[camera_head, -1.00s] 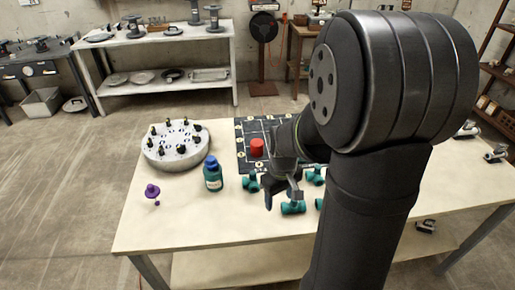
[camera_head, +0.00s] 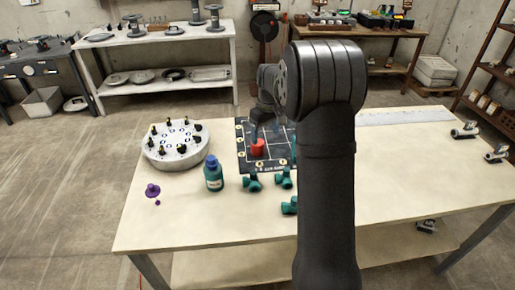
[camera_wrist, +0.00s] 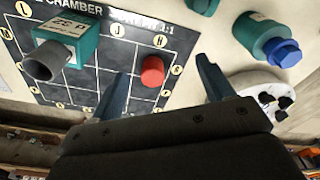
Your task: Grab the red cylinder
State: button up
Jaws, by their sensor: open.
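The red cylinder (camera_head: 257,147) stands on the black gridded board (camera_head: 245,165) on the table. In the wrist view the red cylinder (camera_wrist: 153,71) appears between my two fingers, nearer the left finger. My gripper (camera_wrist: 168,72) is open and empty. In the head view my gripper (camera_head: 266,122) hangs just above and behind the red cylinder, partly hidden by my own arm. I cannot tell whether a finger touches the cylinder.
A teal bottle with a blue cap (camera_head: 213,174) stands left of the board. A round grey base with black knobs (camera_head: 175,148) is further left. Teal pipe fittings (camera_head: 252,183) lie at the board's front edge. A purple piece (camera_head: 152,190) lies at the table's left. The table's right is mostly clear.

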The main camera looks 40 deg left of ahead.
notch_tip(320, 180, up, 2)
jog(key=r, duration=0.1)
send_over(257, 147)
jog(key=w, duration=0.2)
jog(key=shift+n+y, duration=0.3)
jog(key=f, duration=0.4)
jog(key=a+f, duration=0.1)
jog(key=f, duration=0.7)
jog(key=shift+w+a+f, duration=0.15)
jog(key=shift+a, duration=0.05)
jog(key=shift+a+f, duration=0.15)
jog(key=shift+f, duration=2.55)
jog(key=shift+r, duration=0.1)
jog(key=c, duration=1.5)
